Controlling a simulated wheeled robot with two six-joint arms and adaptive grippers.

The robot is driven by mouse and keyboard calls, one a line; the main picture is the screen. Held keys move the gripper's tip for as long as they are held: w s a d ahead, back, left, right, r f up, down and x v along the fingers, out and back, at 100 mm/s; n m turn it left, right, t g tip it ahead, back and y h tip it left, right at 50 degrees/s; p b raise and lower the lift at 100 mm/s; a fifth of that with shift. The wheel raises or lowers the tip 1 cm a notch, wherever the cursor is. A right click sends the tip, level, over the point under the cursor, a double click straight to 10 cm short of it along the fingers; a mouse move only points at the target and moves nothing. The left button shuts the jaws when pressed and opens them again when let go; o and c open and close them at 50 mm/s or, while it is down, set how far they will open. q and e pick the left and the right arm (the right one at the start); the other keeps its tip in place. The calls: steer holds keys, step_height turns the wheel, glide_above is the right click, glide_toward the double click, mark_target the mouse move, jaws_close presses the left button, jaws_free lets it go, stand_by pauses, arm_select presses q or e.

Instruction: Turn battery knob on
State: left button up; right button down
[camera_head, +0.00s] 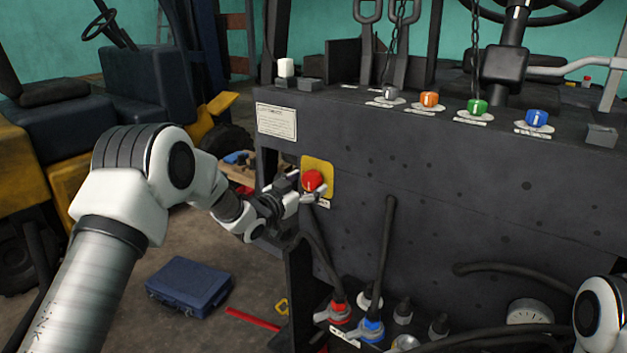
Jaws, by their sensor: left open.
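The red battery knob (312,180) sits on a yellow plate (326,168) on the front of the dark forklift panel (430,170). My left gripper (307,189) is at the knob, its fingers reaching in from the left and below. It is open; I cannot tell whether its fingers touch the knob. Part of the yellow plate's left side is hidden behind the gripper. My right arm shows only as a white link at the lower right edge; its gripper is out of view.
Grey, orange (429,99), green (477,106) and blue (537,118) knobs line the panel's top ledge. Hoses and red and blue connectors (371,328) are below. A blue toolbox (189,286) lies on the floor at the left. A yellow forklift stands behind.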

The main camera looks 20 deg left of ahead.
arm_select(q)
steer(key=shift+w+d, duration=0.2)
steer(key=shift+w, duration=0.35)
steer(key=shift+w+a+f, duration=0.15)
steer(key=shift+w+a, duration=0.05)
steer(key=shift+w, duration=0.15)
steer(key=shift+d, duration=0.1)
steer(key=c, duration=1.2)
